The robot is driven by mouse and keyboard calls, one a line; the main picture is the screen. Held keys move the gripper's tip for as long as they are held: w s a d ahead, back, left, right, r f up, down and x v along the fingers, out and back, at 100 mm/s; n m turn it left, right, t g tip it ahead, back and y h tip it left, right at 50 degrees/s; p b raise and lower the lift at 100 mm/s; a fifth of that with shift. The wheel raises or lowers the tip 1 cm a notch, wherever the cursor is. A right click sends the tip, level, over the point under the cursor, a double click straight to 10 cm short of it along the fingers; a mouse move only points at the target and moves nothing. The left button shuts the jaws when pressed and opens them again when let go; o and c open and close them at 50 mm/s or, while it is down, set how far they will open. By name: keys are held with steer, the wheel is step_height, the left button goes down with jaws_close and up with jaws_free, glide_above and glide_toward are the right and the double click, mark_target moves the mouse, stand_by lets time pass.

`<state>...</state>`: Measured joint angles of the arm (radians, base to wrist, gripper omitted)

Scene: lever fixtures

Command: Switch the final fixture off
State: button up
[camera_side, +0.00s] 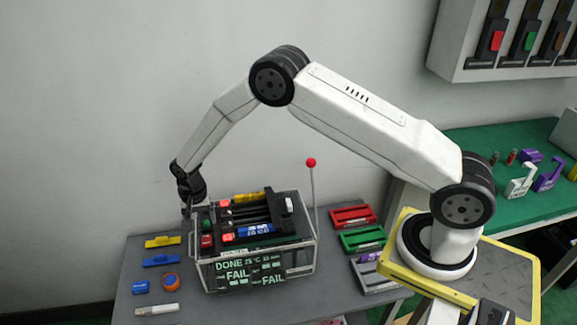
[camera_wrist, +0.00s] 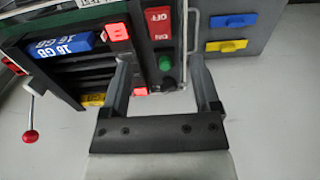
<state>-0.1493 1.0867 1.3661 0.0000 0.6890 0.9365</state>
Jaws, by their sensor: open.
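The fixture is a clear-framed box (camera_side: 312,252) with a dark slotted rack, standing on the grey table in the side view. My gripper (camera_side: 187,212) is at the left end of the fixture in the side view. In the wrist view my gripper (camera_wrist: 162,78) is open and empty, its fingers on either side of the panel's end. Contact cannot be told.
A blue 16 GB stick (camera_wrist: 62,45) lies in the rack. A red-knobbed lever (camera_side: 311,163) rises at the fixture's right. A display (camera_side: 250,270) reads DONE and FAIL. Yellow (camera_side: 162,241) and blue (camera_side: 161,260) pieces lie left; red and green trays (camera_side: 362,240) lie right.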

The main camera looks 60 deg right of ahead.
mark_target(206, 239)
steer(key=shift+f, duration=3.9)
steer(key=shift+c, duration=0.2)
jaws_close()
